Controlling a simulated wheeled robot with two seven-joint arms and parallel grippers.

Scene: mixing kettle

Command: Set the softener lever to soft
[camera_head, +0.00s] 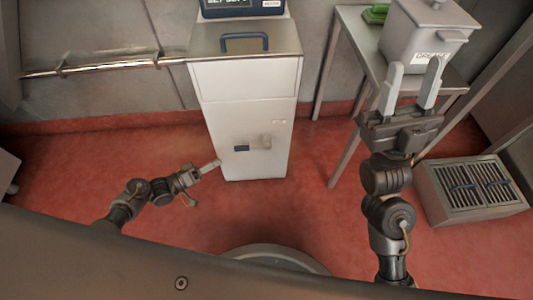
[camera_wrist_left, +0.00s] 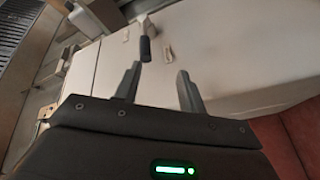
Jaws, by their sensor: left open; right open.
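The white softener cabinet (camera_head: 245,85) stands against the wall in the head view. Its lever has a dark grip (camera_head: 241,148), low on the front beside a paler mount. In the left wrist view the dark lever grip (camera_wrist_left: 145,48) is just beyond the fingertips, apart from them. My left gripper (camera_head: 207,176) is open and empty, in front of the cabinet and left of and below the lever; its fingers also show in the left wrist view (camera_wrist_left: 158,70). My right gripper (camera_head: 414,64) is open and empty, raised at the right, away from the cabinet. The lever's setting marks are too small to read.
A steel table (camera_head: 364,30) at the right carries a grey lidded grease bin (camera_head: 420,32) and a green object (camera_head: 376,13). A grated floor box (camera_head: 470,190) sits at lower right. A pipe (camera_head: 110,65) runs along the left wall. Red floor around the cabinet's front is clear.

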